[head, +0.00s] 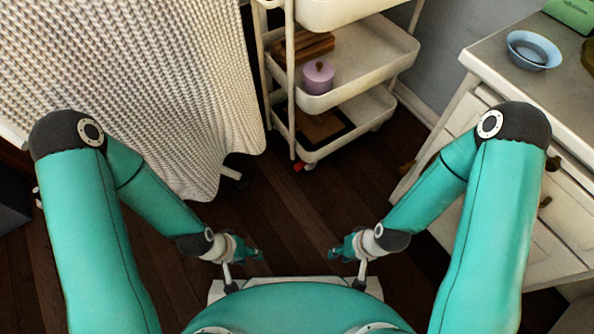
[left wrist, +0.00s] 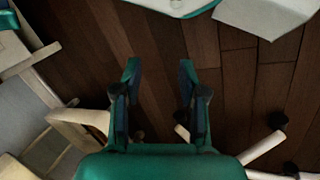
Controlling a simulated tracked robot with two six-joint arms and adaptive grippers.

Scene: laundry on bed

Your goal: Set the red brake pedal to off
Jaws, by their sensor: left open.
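A small red brake pedal (head: 298,165) shows at the front caster of the white cart (head: 340,92), low by the dark floor. It is too small to tell which way it is set. My left gripper (head: 256,252) is low over the floor in front of my base, well short of the pedal. In the left wrist view its two fingers (left wrist: 160,82) stand apart with only floor between them, so it is open and empty. My right gripper (head: 334,252) is at a similar height to the right; its jaws are too small to judge. The pedal is not seen in the left wrist view.
A lilac pot (head: 318,77) and brown items (head: 303,46) are on the cart's shelf. A knitted blanket (head: 150,80) hangs at the left. A white drawer cabinet (head: 490,80) with a blue bowl (head: 533,50) stands right. The wooden floor (head: 290,220) between is clear.

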